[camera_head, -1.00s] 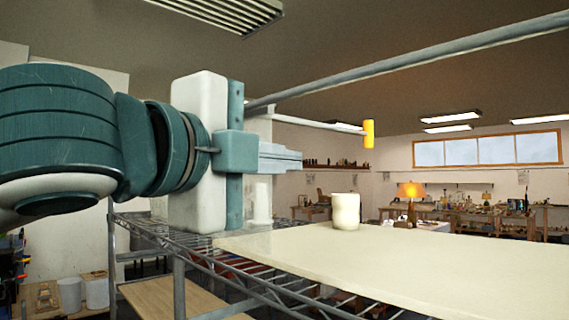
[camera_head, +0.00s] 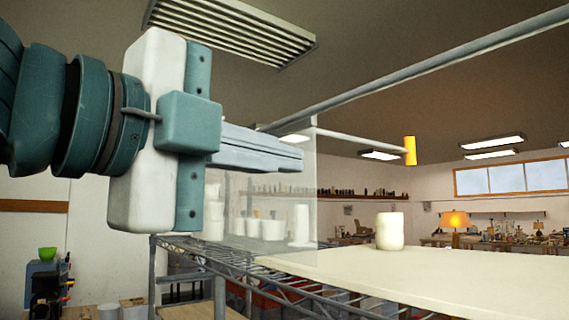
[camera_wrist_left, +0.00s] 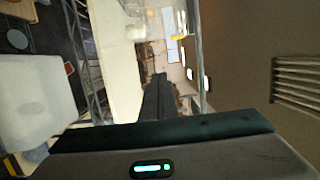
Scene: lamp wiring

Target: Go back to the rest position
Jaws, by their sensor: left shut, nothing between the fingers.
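My left gripper (camera_head: 300,158) comes in from the left in the head view, held level in the air above the wire shelf. Its fingers are shut together with nothing between them, pointing right. The closed fingers also show from behind in the left wrist view (camera_wrist_left: 158,80). The gripper appears clear of everything, though its tip overlaps a see-through panel (camera_head: 285,205) in the picture and I cannot tell the depth gap. My right gripper is in neither view.
A wire shelf rack (camera_head: 290,292) carries a pale board (camera_head: 460,275) with a cream cup (camera_head: 390,231). A grey pole (camera_head: 400,76) runs above, and a yellow-ended bar (camera_head: 410,150) hangs below it. A lit lamp (camera_head: 455,221) stands far back.

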